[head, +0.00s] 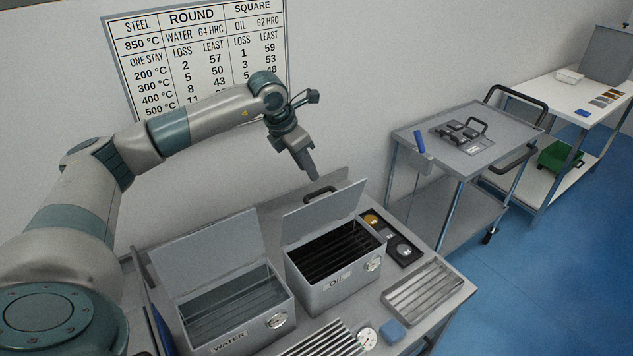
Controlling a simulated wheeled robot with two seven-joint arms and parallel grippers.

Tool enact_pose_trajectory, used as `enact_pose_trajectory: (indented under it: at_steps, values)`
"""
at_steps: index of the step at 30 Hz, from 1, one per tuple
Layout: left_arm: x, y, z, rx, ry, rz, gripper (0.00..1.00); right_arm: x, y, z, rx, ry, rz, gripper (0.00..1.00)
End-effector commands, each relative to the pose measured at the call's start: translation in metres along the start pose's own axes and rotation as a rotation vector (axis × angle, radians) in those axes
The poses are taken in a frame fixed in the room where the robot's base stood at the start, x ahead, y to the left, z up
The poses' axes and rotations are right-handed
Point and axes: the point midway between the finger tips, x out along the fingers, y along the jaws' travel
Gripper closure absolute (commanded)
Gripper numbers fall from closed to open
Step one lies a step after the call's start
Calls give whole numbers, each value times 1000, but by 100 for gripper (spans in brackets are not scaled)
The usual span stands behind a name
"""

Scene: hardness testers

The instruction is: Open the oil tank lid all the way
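The oil tank (335,282) is a grey metal box marked "Oil", with a dark interior and a dial on its front. Its grey lid (326,212) is raised at the back edge, and the dark inside of the tank shows. A dark handle (319,192) shows at the lid's top edge. My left gripper (311,172) points down just above and behind the lid, apart from the handle as far as I can see. Its fingers look close together, but I cannot tell whether they are shut. Nothing shows held in it. My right gripper is out of view.
The water tank (240,316), lid raised, stands left of the oil tank. A wall chart hangs behind my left arm. A grey cart (410,150) stands further right.

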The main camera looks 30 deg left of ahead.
Motion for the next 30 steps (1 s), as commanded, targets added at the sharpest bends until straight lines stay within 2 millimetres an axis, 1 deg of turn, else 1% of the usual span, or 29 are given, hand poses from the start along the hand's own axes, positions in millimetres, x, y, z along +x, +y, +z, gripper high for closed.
enact_pose_trajectory:
  at_steps: [1, 9, 12, 15, 21, 29, 30]
  values:
    - [8, -1, 0, -1, 4, -2, 69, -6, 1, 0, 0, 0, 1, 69]
    - [54, 0, 1, -1, 2, -1, 69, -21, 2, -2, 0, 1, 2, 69]
    - [68, -1, 0, -1, 2, -3, 69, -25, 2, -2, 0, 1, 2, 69]
    - [78, 0, 0, -2, 2, -1, 69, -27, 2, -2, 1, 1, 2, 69]
    - [88, 0, 0, -1, 0, 0, 69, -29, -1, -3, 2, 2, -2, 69]
    - [88, 0, 0, 0, 0, 0, 69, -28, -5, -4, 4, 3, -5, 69]
    - [88, 0, 0, 0, 0, 0, 76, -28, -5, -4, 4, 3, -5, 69]
